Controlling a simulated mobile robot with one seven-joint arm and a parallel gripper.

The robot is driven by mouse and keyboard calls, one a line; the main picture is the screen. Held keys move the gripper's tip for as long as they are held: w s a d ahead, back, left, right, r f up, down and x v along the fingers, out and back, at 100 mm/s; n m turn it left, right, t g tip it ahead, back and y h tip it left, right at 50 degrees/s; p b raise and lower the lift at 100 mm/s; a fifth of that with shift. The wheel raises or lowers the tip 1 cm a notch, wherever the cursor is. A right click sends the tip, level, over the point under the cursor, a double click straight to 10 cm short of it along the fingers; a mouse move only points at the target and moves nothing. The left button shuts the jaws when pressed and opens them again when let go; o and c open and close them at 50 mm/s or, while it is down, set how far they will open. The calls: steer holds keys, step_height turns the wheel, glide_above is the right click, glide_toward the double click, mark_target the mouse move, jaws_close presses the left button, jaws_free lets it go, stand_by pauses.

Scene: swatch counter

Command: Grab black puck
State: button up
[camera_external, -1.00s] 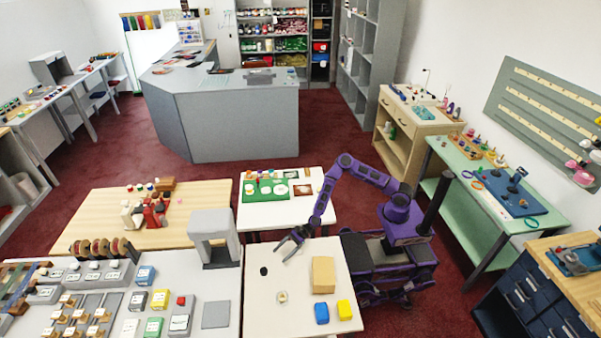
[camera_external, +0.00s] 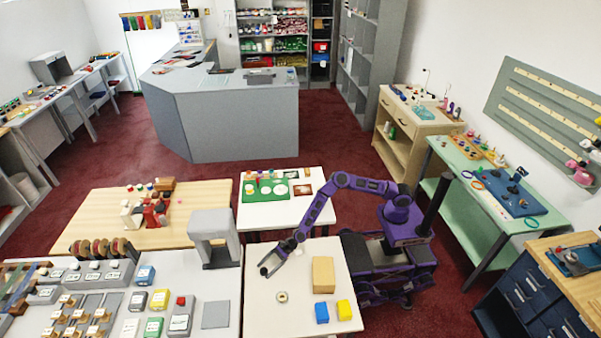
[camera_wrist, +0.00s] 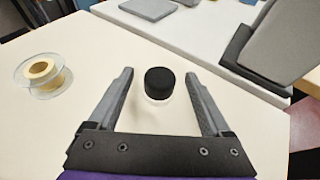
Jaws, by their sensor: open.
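The black puck (camera_wrist: 159,84) stands on the white table top in the wrist view. It lies ahead of my open gripper (camera_wrist: 158,84), centred between the two grey fingertips, with clear gaps on both sides. I cannot tell how far down the fingers reach around it. In the external view my gripper (camera_external: 270,269) hangs low over the left part of the white table (camera_external: 262,318), and it hides the puck there.
A tape spool (camera_wrist: 43,76) sits left of my gripper in the wrist view. A tan block (camera_external: 323,273), a blue block (camera_external: 321,312) and a yellow block (camera_external: 344,310) stand farther right. A grey arch-shaped stand (camera_external: 213,237) rises beyond the table's left edge.

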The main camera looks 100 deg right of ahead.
jaws_close()
stand_by(0.4)
steer(key=shift+r, duration=0.1)
